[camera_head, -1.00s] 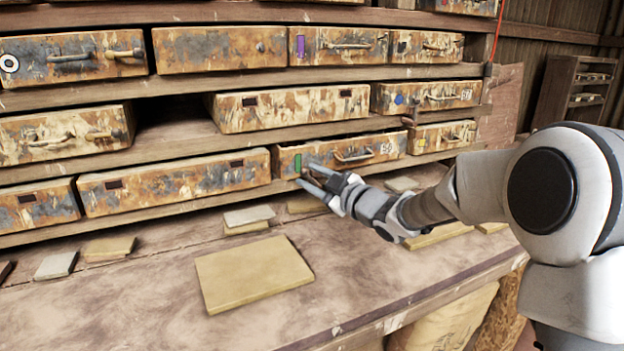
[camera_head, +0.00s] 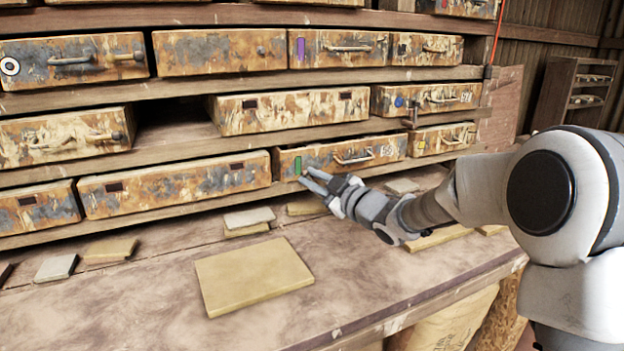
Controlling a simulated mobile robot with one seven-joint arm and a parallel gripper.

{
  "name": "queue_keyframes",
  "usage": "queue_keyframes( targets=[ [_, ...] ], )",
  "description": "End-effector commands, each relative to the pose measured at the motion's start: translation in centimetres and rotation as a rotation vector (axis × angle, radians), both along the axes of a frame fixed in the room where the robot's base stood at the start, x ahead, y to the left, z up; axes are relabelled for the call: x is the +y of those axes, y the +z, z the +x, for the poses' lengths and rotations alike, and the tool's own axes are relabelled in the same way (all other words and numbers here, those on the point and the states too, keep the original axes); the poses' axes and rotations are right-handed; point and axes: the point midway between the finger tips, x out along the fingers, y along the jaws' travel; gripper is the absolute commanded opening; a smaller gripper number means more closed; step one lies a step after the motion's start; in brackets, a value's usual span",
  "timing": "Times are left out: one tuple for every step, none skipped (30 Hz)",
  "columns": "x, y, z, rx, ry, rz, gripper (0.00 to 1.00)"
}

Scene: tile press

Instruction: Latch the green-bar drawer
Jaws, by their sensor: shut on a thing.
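The green-bar drawer (camera_head: 372,153) is in the lower row, right of centre, with rusty, paint-worn sides. Its green bar (camera_head: 298,165) is at the left of its front, and a curved handle (camera_head: 353,157) is on the right. The front looks close to the shelf edge; I cannot tell whether it is fully in. My gripper (camera_head: 308,180) is at the lower left of this front, just below and right of the green bar. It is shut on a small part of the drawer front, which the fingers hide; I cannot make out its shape.
A purple-marked drawer (camera_head: 340,46) and a blue-dot drawer (camera_head: 430,98) are above. A wide drawer (camera_head: 180,186) stands to the left and juts out. A large tan tile (camera_head: 253,275) lies on the bench (camera_head: 120,310), with smaller tiles near the shelf. The front bench is mostly clear.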

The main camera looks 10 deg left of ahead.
Motion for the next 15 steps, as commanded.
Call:
queue_keyframes(
  targets=[
    [-0.1,0.1,0.1,0.013,-0.001,0.016,0.0],
    [-0.2,0.1,0.1,0.022,0.0,0.027,0.0],
    [-0.3,0.2,0.2,0.035,-0.001,0.044,0.0],
    [-0.3,0.3,0.2,0.046,-0.001,0.059,0.0],
    [-0.4,0.3,0.3,0.057,-0.001,0.074,0.0],
    [-0.5,0.4,0.3,0.074,0.0,0.097,0.0],
    [-0.6,0.4,0.4,0.088,0.0,0.114,0.0],
    [-0.7,0.4,0.5,0.102,0.0,0.133,0.0],
    [-0.8,0.5,0.6,0.122,-0.001,0.158,0.0],
    [-0.9,0.5,0.6,0.136,-0.001,0.178,0.0],
    [-1.0,0.6,0.7,0.15,-0.001,0.198,0.0],
    [-1.1,0.6,0.8,0.17,-0.001,0.223,0.0],
    [-1.2,0.6,0.9,0.185,-0.001,0.242,0.0],
    [-1.3,0.6,0.9,0.199,-0.001,0.26,0.0],
    [-1.4,0.6,1.0,0.218,-0.001,0.286,0.0]
  ],
)
